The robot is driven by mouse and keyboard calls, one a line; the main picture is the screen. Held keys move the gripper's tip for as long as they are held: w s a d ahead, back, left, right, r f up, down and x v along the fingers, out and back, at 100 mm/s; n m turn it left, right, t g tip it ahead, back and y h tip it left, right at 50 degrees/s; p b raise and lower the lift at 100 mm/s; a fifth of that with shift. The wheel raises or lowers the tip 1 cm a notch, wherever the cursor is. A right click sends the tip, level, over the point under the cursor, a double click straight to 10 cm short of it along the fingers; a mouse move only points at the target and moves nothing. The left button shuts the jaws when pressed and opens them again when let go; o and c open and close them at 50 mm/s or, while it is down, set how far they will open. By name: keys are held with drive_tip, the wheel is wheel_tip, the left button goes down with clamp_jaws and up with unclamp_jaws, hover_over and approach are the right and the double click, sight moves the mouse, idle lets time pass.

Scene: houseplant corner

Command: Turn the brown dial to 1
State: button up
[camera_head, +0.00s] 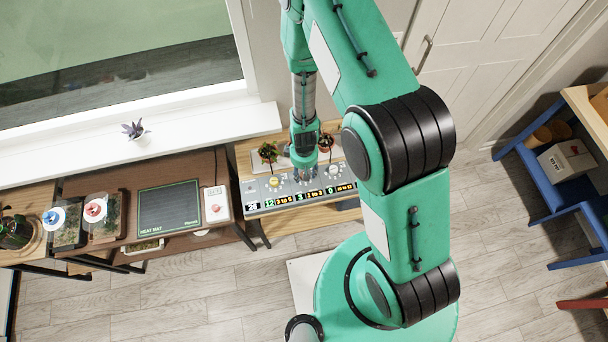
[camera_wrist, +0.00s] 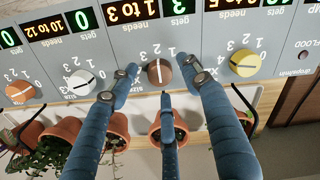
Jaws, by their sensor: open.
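The brown dial (camera_wrist: 159,72) is on the grey panel (camera_wrist: 205,20) in the wrist view, with a white pointer line running nearly up and down the picture. The printed numbers around it are upside down and partly hidden by my fingers, so its setting is hard to read. My gripper (camera_wrist: 157,70) is open, with one blue finger left of the dial, one right, and a third below it. Whether any finger touches the dial cannot be told. In the head view my gripper (camera_head: 304,170) is over the panel (camera_head: 256,193), covering the brown dial.
A yellow dial (camera_wrist: 245,63), a white dial (camera_wrist: 81,83) and an orange dial (camera_wrist: 19,92) flank it. Potted plants (camera_wrist: 62,132) stand close along the panel. A heat mat (camera_head: 169,208) lies on the bench at left in the head view.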

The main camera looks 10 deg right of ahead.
drive_tip(key=shift+f, duration=0.6)
drive_tip(key=c, duration=1.2)
drive_tip(key=shift+o, duration=0.2)
drive_tip(key=shift+m, duration=0.4)
drive_tip(key=m+p, duration=0.1)
drive_tip(key=m, duration=0.2)
drive_tip(key=shift+w, duration=0.1)
drive_tip(key=shift+m, duration=2)
